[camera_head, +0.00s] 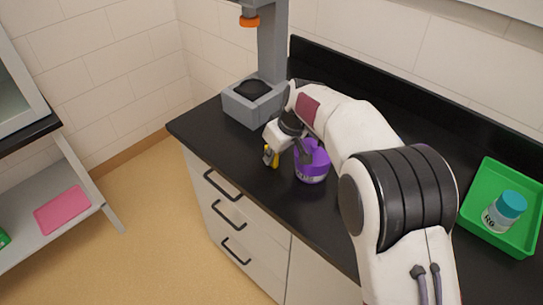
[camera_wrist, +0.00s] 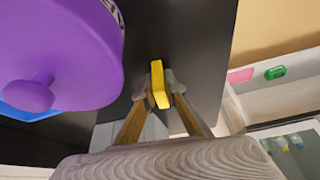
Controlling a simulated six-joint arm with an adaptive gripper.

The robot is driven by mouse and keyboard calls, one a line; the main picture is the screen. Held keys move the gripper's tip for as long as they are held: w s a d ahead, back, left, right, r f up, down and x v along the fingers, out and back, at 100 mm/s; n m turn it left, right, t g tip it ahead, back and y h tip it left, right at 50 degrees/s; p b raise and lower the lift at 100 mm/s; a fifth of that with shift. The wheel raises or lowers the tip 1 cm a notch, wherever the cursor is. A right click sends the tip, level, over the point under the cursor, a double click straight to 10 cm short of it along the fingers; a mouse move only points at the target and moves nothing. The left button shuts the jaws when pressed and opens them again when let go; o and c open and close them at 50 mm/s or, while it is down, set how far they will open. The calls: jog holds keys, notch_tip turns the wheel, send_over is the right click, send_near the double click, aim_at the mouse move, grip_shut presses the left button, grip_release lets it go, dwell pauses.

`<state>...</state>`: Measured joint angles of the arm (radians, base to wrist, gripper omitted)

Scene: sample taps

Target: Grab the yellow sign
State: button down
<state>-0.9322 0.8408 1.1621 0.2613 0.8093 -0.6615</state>
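The yellow sign (camera_wrist: 158,84) is a small upright piece between my gripper's two fingertips (camera_wrist: 156,90) in the wrist view. The right fingertip overlaps or touches its side. The left fingertip is very close, and I cannot tell whether it presses on it. In the head view the yellow sign (camera_head: 271,155) shows at the tip of my gripper (camera_head: 274,150), near the front edge of the black counter (camera_head: 215,133). The fingers partly hide it there.
A purple container (camera_head: 312,163) stands right beside my gripper; it fills the left of the wrist view (camera_wrist: 60,50). A grey device (camera_head: 262,103) stands behind. A green tray (camera_head: 475,215) holding a teal-capped jar (camera_head: 507,206) is at the right. The counter's front edge is close.

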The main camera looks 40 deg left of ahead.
jog(key=shift+r, duration=0.15)
jog(key=shift+r, duration=1.7)
jog(key=shift+s+d+f, duration=0.1)
jog(key=shift+s+d, duration=1.6)
jog(key=shift+d, duration=0.8)
jog(key=shift+s+d+r, duration=0.1)
jog(key=shift+s+d, duration=1.55)
jog(key=shift+d, duration=0.8)
jog(key=shift+s+d+f, duration=0.1)
jog(key=shift+s+d, duration=1.6)
jog(key=shift+d, duration=0.8)
